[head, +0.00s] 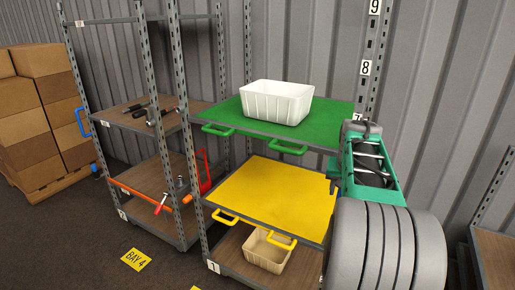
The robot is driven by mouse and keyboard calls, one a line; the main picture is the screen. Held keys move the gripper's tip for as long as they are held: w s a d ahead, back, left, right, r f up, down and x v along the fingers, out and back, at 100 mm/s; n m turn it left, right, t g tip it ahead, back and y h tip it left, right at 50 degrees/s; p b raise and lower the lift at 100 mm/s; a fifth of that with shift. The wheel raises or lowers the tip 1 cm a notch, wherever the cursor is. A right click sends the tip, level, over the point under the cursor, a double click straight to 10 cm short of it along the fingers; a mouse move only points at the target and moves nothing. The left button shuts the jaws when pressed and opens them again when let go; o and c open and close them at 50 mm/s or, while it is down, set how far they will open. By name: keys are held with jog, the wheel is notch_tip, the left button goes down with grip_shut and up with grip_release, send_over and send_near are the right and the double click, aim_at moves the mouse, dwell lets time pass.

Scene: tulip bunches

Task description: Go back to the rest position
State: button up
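My arm (388,235) fills the lower right of the head view, with grey ribbed covers and a teal section above them. It stands in front of the right end of the shelf rack. I cannot make out any gripper fingers, and no tulip bunch shows.
A rack has a green shelf (228,109) bearing a white tub (276,102), and a yellow shelf (262,192) below. A cream basket (266,250) sits on the bottom shelf. Tools (155,115) lie on the left rack. Cardboard boxes (40,100) stand far left. Floor (75,235) at lower left is mostly clear.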

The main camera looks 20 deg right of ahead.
jog(key=s+a+f+g+y, duration=0.2)
jog(key=s+a+f, duration=0.8)
jog(key=a+f, duration=0.25)
jog(key=s+a+r+n+p, duration=0.1)
jog(key=s+a+n, duration=0.1)
jog(key=a, duration=0.5)
jog(key=s+a+n+p, duration=0.1)
jog(key=s+a+n, duration=0.15)
jog(key=a, duration=0.55)
jog(key=w+a+r+n+t+y, duration=0.1)
jog(key=a+r+n, duration=0.3)
jog(key=a, duration=0.5)
jog(key=shift+w+r+t, duration=0.4)
jog(key=shift+w+r, duration=0.25)
jog(key=shift+r, duration=0.2)
